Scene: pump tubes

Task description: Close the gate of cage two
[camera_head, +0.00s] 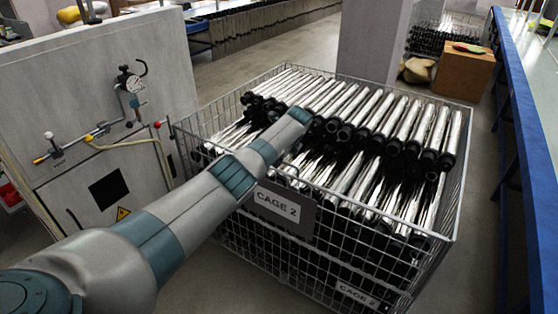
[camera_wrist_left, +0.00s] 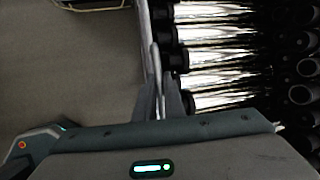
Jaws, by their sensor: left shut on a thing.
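Cage two is a wire-mesh cage (camera_head: 459,205) filled with shiny tubes with black ends. A dark plate reading CAGE 2 (camera_head: 277,203) is on its near side, with a second CAGE 2 label (camera_head: 357,294) lower right. My left arm reaches from the lower left over the near side. It hides part of the cage's rim, so I cannot tell how far the gate stands open. In the left wrist view my left gripper (camera_wrist_left: 161,104) is shut on a thin metal rail (camera_wrist_left: 146,45) at the cage's edge, beside the tube ends. My right gripper is out of view.
A grey cabinet (camera_head: 65,95) with a dial gauge (camera_head: 133,84) and valves stands close on the left. A pillar (camera_head: 372,40) and a brown box (camera_head: 463,74) are behind the cage. A blue-edged bench (camera_head: 525,110) runs along the right. Bare floor (camera_wrist_left: 65,70) lies beside the rail.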

